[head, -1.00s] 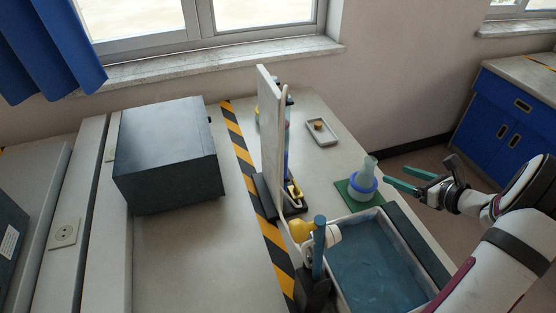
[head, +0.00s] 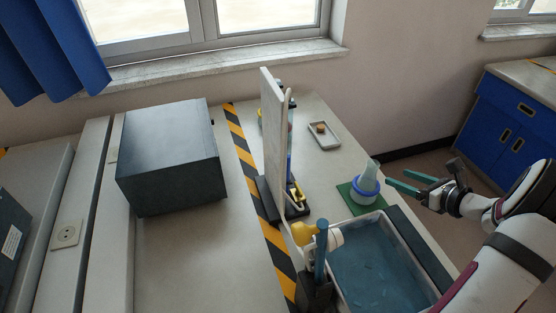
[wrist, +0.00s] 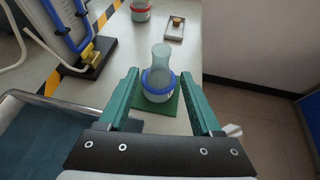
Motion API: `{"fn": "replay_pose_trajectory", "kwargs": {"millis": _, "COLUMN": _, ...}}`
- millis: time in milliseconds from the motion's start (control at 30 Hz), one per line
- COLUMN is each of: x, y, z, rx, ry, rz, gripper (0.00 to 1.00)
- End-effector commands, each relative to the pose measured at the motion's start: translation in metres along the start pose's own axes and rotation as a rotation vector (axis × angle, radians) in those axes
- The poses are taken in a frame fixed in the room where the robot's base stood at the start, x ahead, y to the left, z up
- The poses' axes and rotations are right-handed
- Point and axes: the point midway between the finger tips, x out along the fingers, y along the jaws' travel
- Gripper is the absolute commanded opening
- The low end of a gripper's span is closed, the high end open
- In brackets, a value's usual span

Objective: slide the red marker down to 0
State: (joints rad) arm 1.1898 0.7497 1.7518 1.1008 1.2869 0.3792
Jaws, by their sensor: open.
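My gripper (head: 396,178) is open and empty, to the right of a flask (head: 367,186) with a blue ring, and apart from it. In the wrist view the two green fingers (wrist: 158,76) frame this flask (wrist: 159,80), which stands farther off on a green mat. A board with tubing (head: 273,140) stands upright in the head view, seen almost edge-on. Blue clips and tubing of this stand (wrist: 72,25) show at upper left in the wrist view. I cannot make out a red marker or a 0 on it. A vessel with a red band (wrist: 141,11) shows at the top edge.
A tray of blue liquid (head: 375,260) lies in front of the flask. A small dish with a brown piece (head: 324,134) lies behind it. A dark box (head: 168,155) stands left of the striped tape. The floor at right is clear.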

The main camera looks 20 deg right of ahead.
Motion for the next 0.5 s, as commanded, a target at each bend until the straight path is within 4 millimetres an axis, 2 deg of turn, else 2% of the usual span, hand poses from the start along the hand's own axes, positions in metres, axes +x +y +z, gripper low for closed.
{"fn": "replay_pose_trajectory", "kwargs": {"millis": 67, "x": 0.026, "y": 0.024, "z": 0.022, "rx": 0.175, "ry": -0.071, "rz": 0.07, "gripper": 0.59}}
{"fn": "replay_pose_trajectory", "kwargs": {"millis": 100, "x": 0.046, "y": 0.046, "z": 0.042, "rx": 0.35, "ry": -0.129, "rz": 0.138, "gripper": 0.59}}
{"fn": "replay_pose_trajectory", "kwargs": {"millis": 200, "x": 0.088, "y": 0.101, "z": 0.092, "rx": 0.834, "ry": -0.238, "rz": 0.349, "gripper": 0.59}}
{"fn": "replay_pose_trajectory", "kwargs": {"millis": 300, "x": 0.108, "y": 0.137, "z": 0.125, "rx": 1.192, "ry": -0.274, "rz": 0.522, "gripper": 0.59}}
{"fn": "replay_pose_trajectory", "kwargs": {"millis": 400, "x": 0.117, "y": 0.151, "z": 0.139, "rx": 1.35, "ry": -0.28, "rz": 0.601, "gripper": 0.59}}
{"fn": "replay_pose_trajectory", "kwargs": {"millis": 500, "x": 0.129, "y": 0.155, "z": 0.148, "rx": 1.365, "ry": -0.279, "rz": 0.61, "gripper": 0.59}}
